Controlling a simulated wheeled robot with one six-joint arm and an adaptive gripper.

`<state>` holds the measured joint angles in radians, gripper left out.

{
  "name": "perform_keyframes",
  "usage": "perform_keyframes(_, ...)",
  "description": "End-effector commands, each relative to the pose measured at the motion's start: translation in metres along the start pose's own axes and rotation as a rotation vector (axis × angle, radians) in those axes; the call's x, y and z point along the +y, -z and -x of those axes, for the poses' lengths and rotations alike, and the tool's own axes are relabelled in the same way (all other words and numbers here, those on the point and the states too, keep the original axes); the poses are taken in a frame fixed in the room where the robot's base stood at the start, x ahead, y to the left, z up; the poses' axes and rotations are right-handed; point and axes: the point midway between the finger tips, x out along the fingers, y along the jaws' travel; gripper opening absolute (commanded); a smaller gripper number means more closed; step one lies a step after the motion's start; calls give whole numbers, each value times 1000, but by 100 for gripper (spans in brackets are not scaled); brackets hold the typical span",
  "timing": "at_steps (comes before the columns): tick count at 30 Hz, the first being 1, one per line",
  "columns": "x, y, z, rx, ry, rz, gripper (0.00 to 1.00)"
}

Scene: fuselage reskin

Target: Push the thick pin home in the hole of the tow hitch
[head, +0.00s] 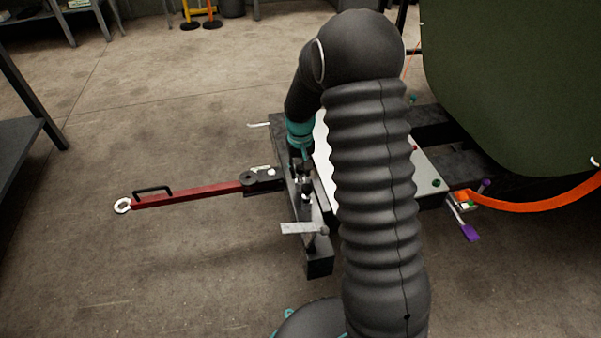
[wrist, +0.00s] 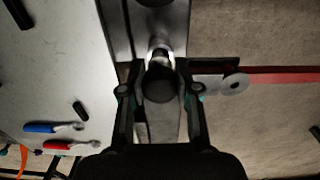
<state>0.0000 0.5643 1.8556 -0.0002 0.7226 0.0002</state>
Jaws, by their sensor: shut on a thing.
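My gripper (head: 303,181) is low over the dark steel beam at the front of the trolley, pointing down. In the wrist view my gripper (wrist: 159,92) has its fingers on both sides of the thick pin (wrist: 160,84), which shows a dark round head and a bright metal part beyond it. The tow hitch (head: 263,180) is the dark bracket where the red tow bar (head: 195,192) meets the beam. The hitch also shows in the wrist view (wrist: 216,67), right of my fingers. The pin's lower end and its hole are hidden, so I cannot tell how deep it sits.
A light-topped trolley (head: 432,170) stands right of the beam, with small tools on its top. A flat metal lever (head: 302,228) sticks out near the beam's front end. A large green fuselage panel (head: 510,80) is at the right.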

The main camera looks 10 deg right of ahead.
Motion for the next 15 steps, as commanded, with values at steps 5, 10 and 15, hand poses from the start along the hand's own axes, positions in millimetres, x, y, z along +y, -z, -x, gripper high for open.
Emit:
perform_keyframes(5,0,0,5,1,0,0,0)
perform_keyframes(10,0,0,9,1,0,0,0)
perform_keyframes(15,0,0,12,1,0,0,0)
